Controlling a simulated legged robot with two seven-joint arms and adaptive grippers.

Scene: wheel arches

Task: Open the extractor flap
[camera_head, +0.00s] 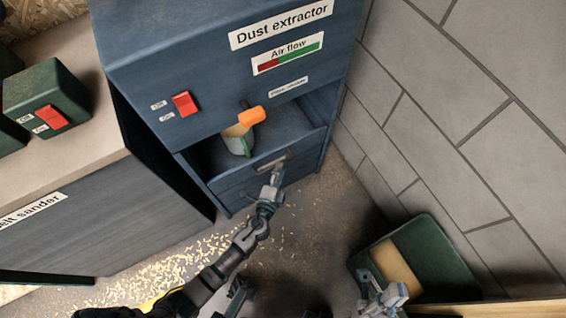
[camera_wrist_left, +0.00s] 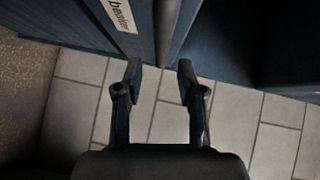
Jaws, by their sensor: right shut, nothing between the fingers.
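The blue dust extractor (camera_head: 215,75) has an opening in its lower front, with a blue front panel (camera_head: 240,185) below it. I cannot tell how far this panel, which may be the flap, is tilted or pulled out. My left gripper (camera_head: 273,175) is at the panel's upper part, by a small label (camera_head: 270,160). In the left wrist view its fingers (camera_wrist_left: 158,75) are apart, with a blue panel edge (camera_wrist_left: 167,35) just beyond them; contact is unclear. My right gripper (camera_head: 385,292) is shut and empty at the lower right, away from the extractor.
A red switch (camera_head: 185,103) is on the extractor's front. A belt sander bench (camera_head: 75,235) stands left, a green bin (camera_head: 435,255) lower right, beside a grey block wall (camera_head: 450,120).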

